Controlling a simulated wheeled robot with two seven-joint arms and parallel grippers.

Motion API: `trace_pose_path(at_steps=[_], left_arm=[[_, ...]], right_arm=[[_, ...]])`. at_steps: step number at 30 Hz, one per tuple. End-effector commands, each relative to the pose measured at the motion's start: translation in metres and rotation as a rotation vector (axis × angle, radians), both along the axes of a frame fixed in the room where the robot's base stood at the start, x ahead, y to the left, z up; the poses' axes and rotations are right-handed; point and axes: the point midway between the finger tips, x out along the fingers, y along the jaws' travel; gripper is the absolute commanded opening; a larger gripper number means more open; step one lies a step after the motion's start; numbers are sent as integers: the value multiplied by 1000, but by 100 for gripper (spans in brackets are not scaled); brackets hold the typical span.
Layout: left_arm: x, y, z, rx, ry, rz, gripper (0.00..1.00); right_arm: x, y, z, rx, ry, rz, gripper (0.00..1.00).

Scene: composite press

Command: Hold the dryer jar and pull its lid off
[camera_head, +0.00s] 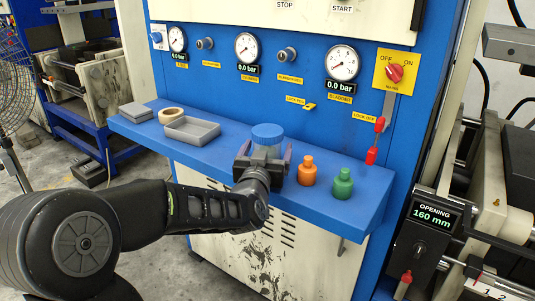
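The dryer jar (268,150) stands upright on the blue shelf of the press, its body partly hidden behind my gripper. Its ribbed blue lid (267,132) sits on top of it. My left gripper (265,152) comes in from the left and front, low at the jar's body and below the lid. Its fingers stand to the left and right of the jar; whether they touch it cannot be told. My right gripper is not in view.
An orange bottle (307,172) and a green bottle (342,186) stand close to the jar's right. A grey tray (190,131), a tape roll (171,115) and a grey block (135,112) lie left on the shelf (225,147). The gauge panel (220,75) rises behind.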

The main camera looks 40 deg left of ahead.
Motion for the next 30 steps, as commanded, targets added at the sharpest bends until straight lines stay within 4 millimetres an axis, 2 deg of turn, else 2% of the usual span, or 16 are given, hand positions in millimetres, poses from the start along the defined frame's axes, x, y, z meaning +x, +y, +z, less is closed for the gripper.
trace_pose_path(at_steps=[12,30], left_arm=[[0,0,0,0,0,0,84],[0,0,0,0,-1,0,35]], right_arm=[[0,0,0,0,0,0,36],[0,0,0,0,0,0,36]])
